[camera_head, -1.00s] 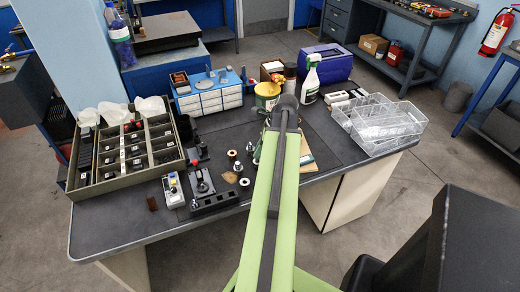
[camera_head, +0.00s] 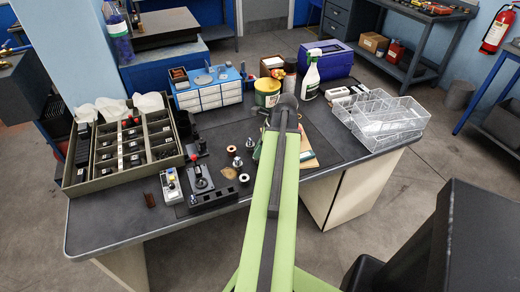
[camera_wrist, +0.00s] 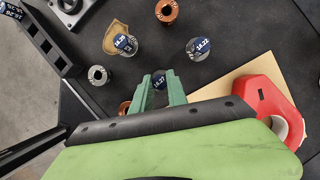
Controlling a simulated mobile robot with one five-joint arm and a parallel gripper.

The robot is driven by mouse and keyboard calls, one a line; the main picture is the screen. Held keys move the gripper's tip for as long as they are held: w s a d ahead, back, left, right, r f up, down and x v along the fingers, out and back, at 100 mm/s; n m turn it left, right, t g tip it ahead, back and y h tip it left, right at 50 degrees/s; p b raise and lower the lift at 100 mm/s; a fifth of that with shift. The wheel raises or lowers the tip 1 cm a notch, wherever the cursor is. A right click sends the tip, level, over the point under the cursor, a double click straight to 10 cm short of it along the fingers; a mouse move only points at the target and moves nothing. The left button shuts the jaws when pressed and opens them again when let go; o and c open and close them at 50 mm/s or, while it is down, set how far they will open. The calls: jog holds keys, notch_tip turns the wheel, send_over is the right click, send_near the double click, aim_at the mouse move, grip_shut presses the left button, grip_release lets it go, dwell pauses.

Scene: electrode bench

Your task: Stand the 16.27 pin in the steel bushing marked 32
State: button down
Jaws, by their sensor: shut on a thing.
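The 16.27 pin (camera_wrist: 159,79), with a dark blue label, is between the two green fingers of my gripper (camera_wrist: 159,92) in the wrist view. The gripper is shut on it. The pin's lower end is hidden. A steel bushing (camera_wrist: 98,75) stands on the dark mat to the left of the gripper; its marking is too small to read. It shows in the head view too (camera_head: 244,178). In the head view my arm hides the gripper and the pin. I cannot tell which bushing is marked 32.
Labelled pins stand ahead: one by a tan patch (camera_wrist: 124,43), one marked 16.22 (camera_wrist: 199,46). A copper bushing (camera_wrist: 167,11) is beyond; another (camera_wrist: 124,107) is beside my gripper. A black holed block (camera_wrist: 38,40) is left, a red tape dispenser (camera_wrist: 268,105) right. A sorting crate (camera_head: 120,182) stands left.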

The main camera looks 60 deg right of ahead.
jog(key=shift+f, duration=0.25)
jog(key=c, duration=1.2)
grip_release()
jog(key=shift+c, duration=0.2)
jog(key=p+v, duration=1.6)
jog(key=v, duration=0.1)
jog(key=shift+r, duration=0.25)
